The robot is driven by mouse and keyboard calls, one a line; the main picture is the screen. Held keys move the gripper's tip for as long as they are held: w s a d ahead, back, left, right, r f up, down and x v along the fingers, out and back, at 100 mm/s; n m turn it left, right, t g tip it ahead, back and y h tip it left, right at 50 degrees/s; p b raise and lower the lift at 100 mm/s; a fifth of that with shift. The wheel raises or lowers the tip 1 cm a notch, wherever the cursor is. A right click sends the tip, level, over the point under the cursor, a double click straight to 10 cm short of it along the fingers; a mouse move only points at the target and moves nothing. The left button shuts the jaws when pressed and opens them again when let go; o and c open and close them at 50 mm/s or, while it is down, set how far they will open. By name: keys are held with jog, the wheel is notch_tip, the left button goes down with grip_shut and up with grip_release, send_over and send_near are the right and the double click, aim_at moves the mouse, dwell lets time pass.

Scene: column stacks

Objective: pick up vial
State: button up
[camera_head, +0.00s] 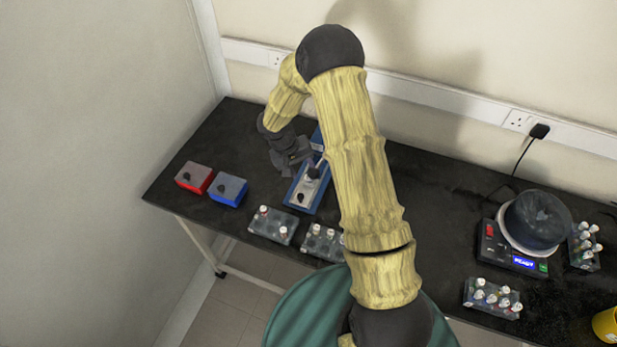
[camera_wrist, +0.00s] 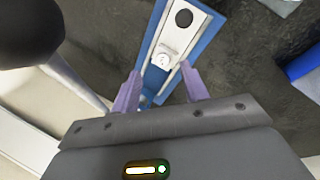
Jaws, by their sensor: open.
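My gripper (camera_head: 291,158) is over the back end of a long blue device (camera_head: 309,190) with a silver top plate. In the wrist view its two purple fingers (camera_wrist: 162,92) are apart, on either side of the device (camera_wrist: 205,38). A small round whitish piece (camera_wrist: 165,61) shows on the plate just beyond the fingertips; I cannot tell if it is a vial cap.
A red box (camera_head: 194,177) and a blue box (camera_head: 228,189) stand left of the device. At right are a balance (camera_head: 523,262) with a dark round vessel (camera_head: 538,216), a front vial rack (camera_head: 491,298), another rack (camera_head: 583,249) and a yellow container (camera_head: 606,325). The wall runs behind the black bench (camera_head: 445,190).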

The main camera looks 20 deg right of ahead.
aim_at(307, 177)
jog(key=shift+p+x, duration=1.15)
jog(key=shift+x, duration=1.45)
jog(key=shift+w+a, duration=0.1)
jog(key=shift+w, duration=0.1)
grip_shut()
